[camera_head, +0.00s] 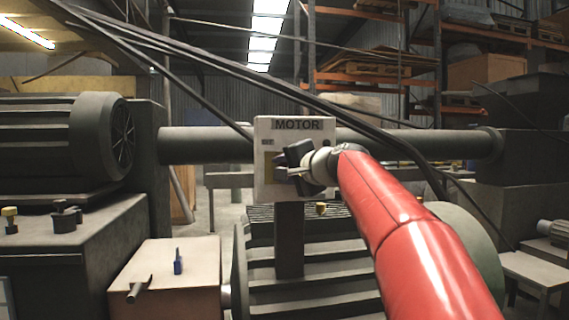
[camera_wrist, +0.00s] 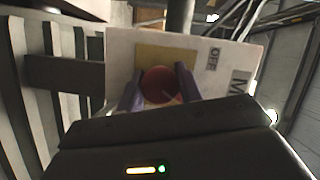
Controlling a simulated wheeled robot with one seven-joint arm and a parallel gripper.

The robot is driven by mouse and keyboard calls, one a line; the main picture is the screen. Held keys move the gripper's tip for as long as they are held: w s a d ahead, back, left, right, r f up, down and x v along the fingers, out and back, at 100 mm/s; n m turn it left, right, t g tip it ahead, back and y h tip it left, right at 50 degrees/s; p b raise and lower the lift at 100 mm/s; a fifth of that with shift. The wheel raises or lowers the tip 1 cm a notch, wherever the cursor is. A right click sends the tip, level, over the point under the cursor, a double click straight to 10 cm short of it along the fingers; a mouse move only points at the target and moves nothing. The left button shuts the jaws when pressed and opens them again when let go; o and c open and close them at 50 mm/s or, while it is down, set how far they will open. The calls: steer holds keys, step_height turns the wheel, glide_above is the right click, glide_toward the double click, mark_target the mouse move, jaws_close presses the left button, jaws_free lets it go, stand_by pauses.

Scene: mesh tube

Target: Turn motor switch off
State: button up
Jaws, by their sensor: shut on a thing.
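The motor switch panel (camera_head: 292,128) is a pale plate marked "MOTOR" on a dark post, with a yellow patch behind the switch. In the wrist view the panel (camera_wrist: 222,85) lies turned, with "OFF" printed near the top and part of the "M" at the right. The round red switch knob (camera_wrist: 160,84) sits on the yellow patch. My gripper (camera_wrist: 159,90) has a finger on each side of the knob and is shut on it. In the head view my gripper (camera_head: 283,170) is at the panel's face and hides the knob.
A large grey motor (camera_head: 65,135) stands at the left and a thick horizontal pipe (camera_head: 205,145) runs behind the panel. Dark cables (camera_head: 225,75) hang across the front.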

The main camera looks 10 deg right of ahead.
steer(key=n+g+h+p, duration=0.1)
steer(key=n+p, duration=0.1)
steer(key=n, duration=0.1)
steer(key=shift+a, duration=0.1)
steer(key=shift+f+n+h+p, duration=0.15)
steer(key=shift+n+h+p, duration=0.45)
steer(key=shift+n, duration=0.4)
steer(key=o, duration=1)
steer(key=b+v, duration=0.1)
steer(key=v, duration=0.6)
steer(key=shift+s+r, duration=0.25)
steer(key=shift+s, duration=0.1)
